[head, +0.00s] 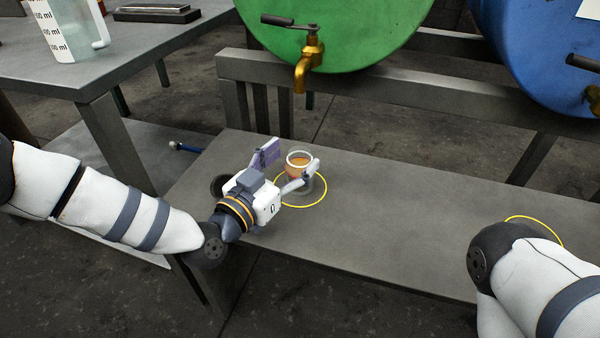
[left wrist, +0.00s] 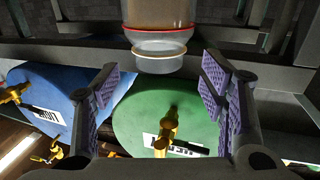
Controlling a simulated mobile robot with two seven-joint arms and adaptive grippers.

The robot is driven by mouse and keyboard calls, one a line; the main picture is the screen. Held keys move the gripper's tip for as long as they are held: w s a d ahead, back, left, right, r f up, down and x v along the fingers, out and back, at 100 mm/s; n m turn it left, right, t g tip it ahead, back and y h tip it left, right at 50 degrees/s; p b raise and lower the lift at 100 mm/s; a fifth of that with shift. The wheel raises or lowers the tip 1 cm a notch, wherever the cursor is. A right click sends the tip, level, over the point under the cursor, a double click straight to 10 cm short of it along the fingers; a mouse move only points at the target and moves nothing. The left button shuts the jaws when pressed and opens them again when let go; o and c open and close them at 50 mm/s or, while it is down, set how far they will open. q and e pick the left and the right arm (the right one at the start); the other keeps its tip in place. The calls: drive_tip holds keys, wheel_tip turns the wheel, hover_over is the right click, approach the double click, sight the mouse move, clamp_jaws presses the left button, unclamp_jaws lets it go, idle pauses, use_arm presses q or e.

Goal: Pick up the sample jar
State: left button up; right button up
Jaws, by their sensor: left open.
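The sample jar (head: 299,159) is a small clear jar with a pale rim and orange-brown liquid. It stands upright on the low grey bench, at the yellow ring (head: 325,192). My left gripper (head: 289,161) is open beside the jar, one finger to its left and the other overlapping its front right side. In the left wrist view the picture is upside down, and the jar (left wrist: 160,55) shows at the top, with a red line, ahead of and between the open fingers (left wrist: 163,80). I cannot tell whether a finger touches it. My right gripper is out of view; only my right arm shows.
A green drum (head: 335,30) and a blue drum (head: 545,50) with brass taps rest on a rack behind the bench. A second yellow ring (head: 540,225) lies at the right, partly behind my right arm. The bench's middle (head: 410,215) is clear. A measuring beaker (head: 70,30) stands on the left table.

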sight(300, 148)
use_arm(q)
drive_tip(key=x, duration=0.3)
drive_tip(key=shift+w+d+f, duration=0.15)
drive_tip(key=shift+d+f, duration=0.05)
clamp_jaws()
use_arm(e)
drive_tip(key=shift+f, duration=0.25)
use_arm(q)
drive_tip(key=shift+r, duration=0.1)
drive_tip(key=shift+r, duration=0.45)
drive_tip(key=s+d+r+p, duration=0.2)
drive_tip(key=s+r+p, duration=0.1)
drive_tip(key=s+r, duration=0.9)
drive_tip(key=shift+s+d+p, duration=0.3)
drive_tip(key=shift+s+p, duration=0.05)
drive_tip(key=shift+s, duration=0.45)
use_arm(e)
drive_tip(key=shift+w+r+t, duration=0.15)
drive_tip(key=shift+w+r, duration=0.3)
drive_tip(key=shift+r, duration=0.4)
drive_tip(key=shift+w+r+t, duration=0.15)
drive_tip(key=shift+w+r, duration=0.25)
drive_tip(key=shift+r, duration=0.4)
